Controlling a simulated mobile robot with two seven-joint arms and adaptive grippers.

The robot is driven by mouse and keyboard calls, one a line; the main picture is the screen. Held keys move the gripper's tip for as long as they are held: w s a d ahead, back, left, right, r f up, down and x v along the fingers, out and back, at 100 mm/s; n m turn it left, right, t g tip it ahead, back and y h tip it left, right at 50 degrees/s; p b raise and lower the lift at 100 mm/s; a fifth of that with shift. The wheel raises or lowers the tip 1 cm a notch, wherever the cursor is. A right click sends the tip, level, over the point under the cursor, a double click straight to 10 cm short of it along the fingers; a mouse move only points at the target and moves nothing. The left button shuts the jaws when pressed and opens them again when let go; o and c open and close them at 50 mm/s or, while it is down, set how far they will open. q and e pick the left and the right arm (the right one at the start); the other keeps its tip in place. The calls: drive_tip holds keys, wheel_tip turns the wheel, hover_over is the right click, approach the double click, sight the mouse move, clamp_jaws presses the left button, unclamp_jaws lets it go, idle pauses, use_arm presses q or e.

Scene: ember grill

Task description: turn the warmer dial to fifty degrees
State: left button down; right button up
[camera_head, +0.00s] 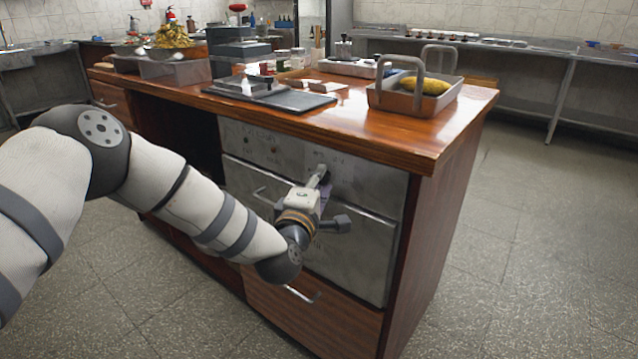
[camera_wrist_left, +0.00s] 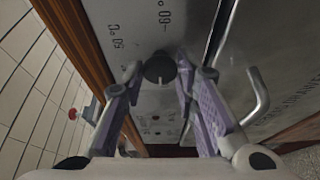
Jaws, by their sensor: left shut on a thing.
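The warmer dial (camera_wrist_left: 158,68) is a dark round knob on a grey metal panel (camera_wrist_left: 140,22). In the left wrist view it sits between the fingertips of my left gripper (camera_wrist_left: 157,73), which is shut on it. Printed marks that look like 50 and 60 show on the panel beside and above the knob in that view; I cannot read the exact setting of its pointer. In the head view my left gripper (camera_head: 322,178) is at the upper right of the metal front, and it largely hides the dial. My right gripper is not in view.
A metal drawer front (camera_head: 345,245) with a bar handle lies below the dial, close to my wrist. The wooden counter top (camera_head: 400,140) overhangs above. On it stand a metal tray (camera_head: 400,100) with a yellow item and a dark scale-like device (camera_head: 240,50). Floor at right is clear.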

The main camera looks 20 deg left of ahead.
use_arm(q)
drive_tip(key=m+h, duration=0.4)
drive_tip(key=m, duration=0.6)
drive_tip(key=a+m+h+b, duration=0.1)
drive_tip(key=m+h, duration=0.3)
drive_tip(key=m, duration=0.6)
drive_tip(key=m+h+b, duration=0.1)
drive_tip(key=m+h, duration=0.3)
drive_tip(key=m, duration=0.6)
drive_tip(key=shift+w+a+f+m+t, duration=0.15)
drive_tip(key=shift+w+f+m+t, duration=0.15)
drive_tip(key=shift+f+t, duration=0.1)
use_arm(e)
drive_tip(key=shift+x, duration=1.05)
use_arm(q)
drive_tip(key=shift+m+h, duration=0.3)
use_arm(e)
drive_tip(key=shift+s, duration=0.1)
use_arm(q)
drive_tip(key=shift+r, duration=0.1)
drive_tip(key=c, duration=1.3)
unclamp_jaws()
drive_tip(key=shift+s, duration=0.1)
